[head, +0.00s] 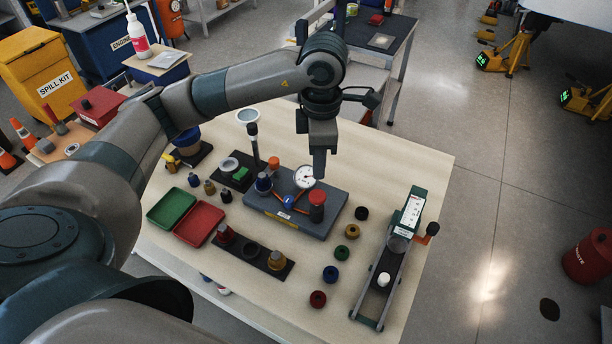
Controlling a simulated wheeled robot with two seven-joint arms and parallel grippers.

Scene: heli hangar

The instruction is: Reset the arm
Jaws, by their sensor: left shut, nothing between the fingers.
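My left arm comes in from the left and reaches over the work table (432,170). My left gripper (319,177) points down above the grey block (262,207) that bears a white dial gauge (305,177) and a red-topped cylinder (317,204). Its fingers are shut with nothing between them. From this angle the fingertips show just beside the dial; I cannot tell the gap between them. My right gripper is not in view.
Green (172,207) and red (199,223) trays lie at left, a dark strip with knobs (252,251) in front. The table's right corner is bare.

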